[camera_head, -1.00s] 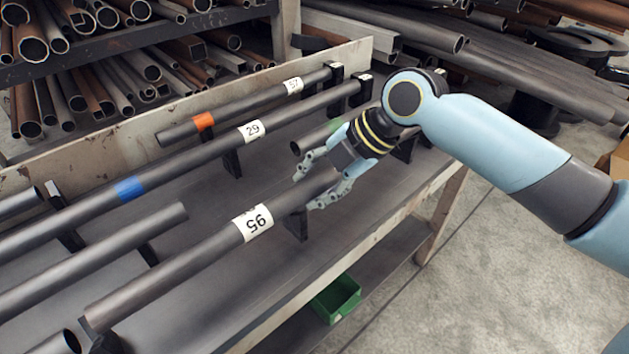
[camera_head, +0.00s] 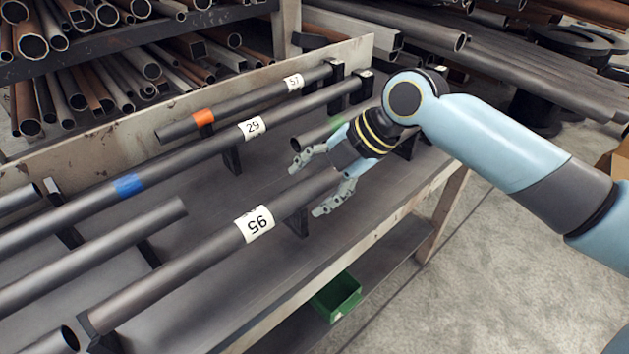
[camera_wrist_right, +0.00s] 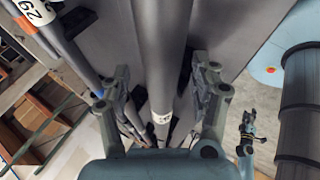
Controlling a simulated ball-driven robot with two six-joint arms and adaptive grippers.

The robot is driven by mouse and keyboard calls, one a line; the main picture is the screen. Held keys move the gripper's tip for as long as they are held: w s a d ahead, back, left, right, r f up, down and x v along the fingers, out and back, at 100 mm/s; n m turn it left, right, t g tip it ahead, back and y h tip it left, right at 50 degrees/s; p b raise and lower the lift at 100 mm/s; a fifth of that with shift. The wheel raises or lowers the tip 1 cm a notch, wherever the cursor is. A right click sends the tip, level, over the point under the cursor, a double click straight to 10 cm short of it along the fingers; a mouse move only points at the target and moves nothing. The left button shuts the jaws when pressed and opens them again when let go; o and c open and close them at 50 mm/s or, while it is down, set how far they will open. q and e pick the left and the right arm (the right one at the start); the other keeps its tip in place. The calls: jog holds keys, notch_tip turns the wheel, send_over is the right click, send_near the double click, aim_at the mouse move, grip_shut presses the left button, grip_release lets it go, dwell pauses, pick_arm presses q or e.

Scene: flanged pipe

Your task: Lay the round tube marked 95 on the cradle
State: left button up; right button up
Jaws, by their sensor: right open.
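The tube marked 95 (camera_head: 190,264) is grey and round, with a white label. It lies at a slant along the front of the bench, over a black support (camera_head: 298,224) near its far end and another (camera_head: 104,343) near its near end. The tube also shows in the right wrist view (camera_wrist_right: 164,50). My right gripper (camera_head: 316,183) is open, its fingers apart on either side of the tube's far end. In the right wrist view, the tube runs between the fingers with gaps. A small gripper, seemingly my left (camera_wrist_right: 247,130), shows there; its jaw state is unclear.
Behind lie a tube marked 29 (camera_head: 190,155) with a blue band and a tube marked 57 (camera_head: 245,103) with an orange band, both on black supports. An unmarked tube (camera_head: 90,257) lies close beside. A green bin (camera_head: 336,298) sits below the bench's front edge.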

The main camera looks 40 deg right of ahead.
jog(key=v, duration=1.2)
jog(key=shift+f, duration=0.1)
dwell(0.4)
